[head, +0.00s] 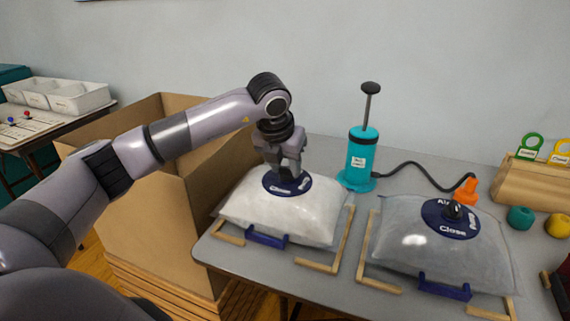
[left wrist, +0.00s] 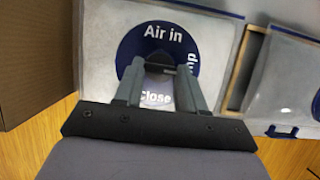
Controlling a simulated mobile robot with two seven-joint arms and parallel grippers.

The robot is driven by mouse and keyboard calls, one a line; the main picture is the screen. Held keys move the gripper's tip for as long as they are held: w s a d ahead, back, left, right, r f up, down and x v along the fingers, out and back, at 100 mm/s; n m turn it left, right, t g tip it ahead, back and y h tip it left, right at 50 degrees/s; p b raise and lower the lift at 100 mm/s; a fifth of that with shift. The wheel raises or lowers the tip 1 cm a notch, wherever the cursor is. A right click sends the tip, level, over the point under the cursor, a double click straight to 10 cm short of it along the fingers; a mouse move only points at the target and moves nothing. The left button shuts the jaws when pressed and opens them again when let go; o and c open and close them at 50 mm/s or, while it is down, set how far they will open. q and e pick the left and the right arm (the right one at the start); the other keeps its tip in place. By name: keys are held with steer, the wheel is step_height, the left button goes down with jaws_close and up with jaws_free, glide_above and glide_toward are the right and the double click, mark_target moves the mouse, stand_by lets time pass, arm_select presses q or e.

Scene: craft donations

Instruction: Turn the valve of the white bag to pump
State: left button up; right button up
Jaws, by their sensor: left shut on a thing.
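The white bag (head: 262,217) lies plump and clear-skinned on the table, with a round blue valve dial (head: 300,186) on top. In the left wrist view the dial (left wrist: 132,47) reads "Air in" and "Close", with a partly hidden word at its right edge. My left gripper (head: 284,172) points down over the dial. In the left wrist view its two fingers (left wrist: 160,72) are shut on the valve's knob at the dial's middle. The fingers mostly hide the knob, so I cannot tell which label it points to. My right gripper is not in view.
A grey bag (head: 410,245) with its own dial (head: 437,212) lies to the right. A teal hand pump (head: 359,160) stands behind, its black hose (head: 420,166) running to an orange nozzle (head: 466,191). Wooden corner strips (head: 342,232) frame the bags. A cardboard box (head: 190,215) stands left.

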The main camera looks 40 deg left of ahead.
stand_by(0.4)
arm_select(q)
steer(key=o, duration=1.1)
steer(key=v, duration=0.7)
steer(key=shift+s, duration=0.1)
steer(key=shift+s, duration=0.1)
